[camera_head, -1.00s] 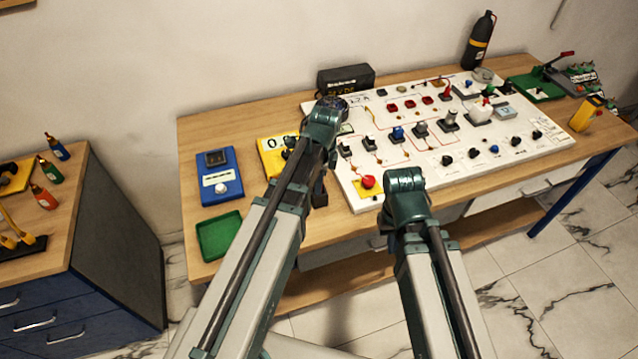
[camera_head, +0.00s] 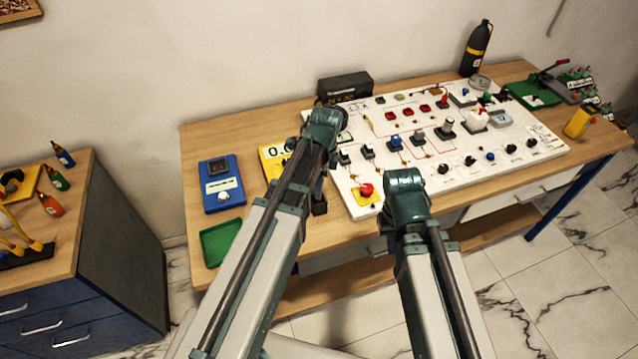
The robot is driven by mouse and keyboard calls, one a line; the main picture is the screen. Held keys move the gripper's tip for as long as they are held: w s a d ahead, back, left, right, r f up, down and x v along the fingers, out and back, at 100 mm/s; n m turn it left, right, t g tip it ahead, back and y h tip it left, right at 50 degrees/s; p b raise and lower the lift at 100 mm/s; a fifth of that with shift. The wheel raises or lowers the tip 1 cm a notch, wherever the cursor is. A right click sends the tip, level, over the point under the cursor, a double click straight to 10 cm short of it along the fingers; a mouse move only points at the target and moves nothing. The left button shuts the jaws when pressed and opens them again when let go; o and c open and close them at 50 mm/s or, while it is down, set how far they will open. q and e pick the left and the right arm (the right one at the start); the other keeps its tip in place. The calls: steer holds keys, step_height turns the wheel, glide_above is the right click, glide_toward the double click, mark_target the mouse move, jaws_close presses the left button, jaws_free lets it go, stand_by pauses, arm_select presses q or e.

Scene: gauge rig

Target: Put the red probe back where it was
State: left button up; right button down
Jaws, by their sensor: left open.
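The white circuit board (camera_head: 408,178) lies on the wooden bench. A small red-topped upright piece (camera_head: 443,101) stands near its back; I cannot tell whether this is the red probe. The yellow meter (camera_head: 271,156) is left of the board, partly hidden by my left arm. My left gripper (camera_head: 319,207) shows only as a dark piece beside my left forearm, near the board's front left corner; it is open, with its fingers largely hidden. My right gripper is hidden behind my right arm, which bends over the board's front edge.
A blue instrument (camera_head: 222,186) and an empty green tray (camera_head: 221,242) sit at the bench's left end. A black box (camera_head: 345,87) and a dark bottle (camera_head: 477,49) stand at the back. A green-based lever tool (camera_head: 535,93) is at the far right. A blue drawer cabinet (camera_head: 90,300) stands left.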

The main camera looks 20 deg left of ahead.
arm_select(q)
steer(key=r+p, duration=0.2)
steer(key=r, duration=0.1)
steer(key=r+p, duration=0.2)
steer(key=p, duration=0.1)
steer(key=r+p, duration=0.2)
steer(key=r, duration=0.1)
steer(key=shift+d+r+p, duration=0.3)
steer(key=shift+r, duration=0.05)
steer(key=s+d+n, duration=0.9)
steer(key=s+n, duration=0.4)
steer(key=s, duration=0.1)
steer(key=shift+s+d+y, duration=0.2)
steer(key=shift+d+y, duration=0.1)
arm_select(e)
step_height(320, 180, up, 9)
steer(key=shift+f, duration=0.2)
arm_select(q)
step_height(320, 180, down, 7)
steer(key=b, duration=0.7)
steer(key=shift+f, duration=0.15)
arm_select(e)
step_height(320, 180, down, 7)
steer(key=shift+f, duration=0.15)
